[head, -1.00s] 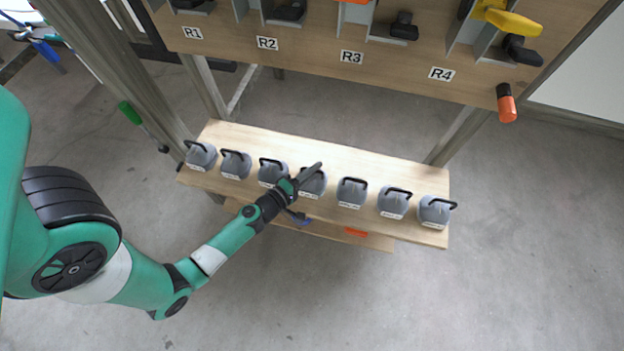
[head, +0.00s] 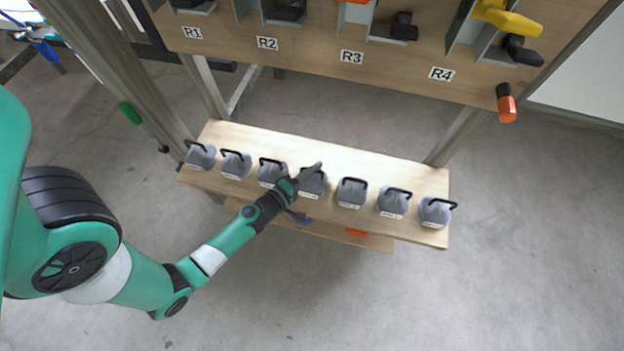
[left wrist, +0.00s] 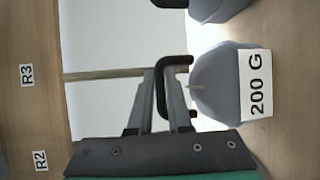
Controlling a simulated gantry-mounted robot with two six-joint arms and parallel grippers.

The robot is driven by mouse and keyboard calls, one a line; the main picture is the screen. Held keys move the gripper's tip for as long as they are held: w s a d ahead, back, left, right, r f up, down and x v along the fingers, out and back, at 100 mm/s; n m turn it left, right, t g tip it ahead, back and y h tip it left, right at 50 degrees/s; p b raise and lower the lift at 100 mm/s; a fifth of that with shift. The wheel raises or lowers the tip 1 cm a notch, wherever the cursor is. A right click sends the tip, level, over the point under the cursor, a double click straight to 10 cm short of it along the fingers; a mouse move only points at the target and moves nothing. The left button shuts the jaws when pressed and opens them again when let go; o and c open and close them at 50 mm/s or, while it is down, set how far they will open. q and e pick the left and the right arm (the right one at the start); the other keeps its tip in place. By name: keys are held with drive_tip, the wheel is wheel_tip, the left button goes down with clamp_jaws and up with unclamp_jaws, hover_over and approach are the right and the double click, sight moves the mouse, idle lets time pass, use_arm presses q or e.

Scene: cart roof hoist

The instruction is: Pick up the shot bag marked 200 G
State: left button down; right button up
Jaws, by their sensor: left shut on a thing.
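The grey shot bag marked 200 G (left wrist: 218,88) shows in the left wrist view with its white label facing the camera and a black loop handle (left wrist: 176,62). In the head view this bag (head: 315,186) is the middle one of a row on the wooden shelf. My left gripper (head: 312,172) reaches it from the front left. In the left wrist view the fingers of my left gripper (left wrist: 160,88) are shut on the bag's handle. The bag still appears at the level of the row. My right gripper is not in view.
Several similar grey bags stand on both sides, the nearest being one at left (head: 271,172) and one at right (head: 351,193). Above is a wooden rack board (head: 310,62) labelled R1 to R4. An orange-and-black handle (head: 506,103) sticks out at right.

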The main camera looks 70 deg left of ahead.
use_arm(q)
drive_tip(key=shift+r, duration=0.1)
idle(0.4)
drive_tip(key=shift+r+p, duration=0.5)
wheel_tip(320, 180, up, 2)
drive_tip(key=shift+r+p, duration=0.25)
drive_tip(key=shift+p, duration=1)
drive_tip(key=s+d+r+p, duration=0.5)
drive_tip(key=s+d+r, duration=0.4)
drive_tip(key=d, duration=0.1)
drive_tip(key=shift+s+r+p, duration=0.2)
drive_tip(key=shift+s+p, duration=0.05)
drive_tip(key=shift+p, duration=0.15)
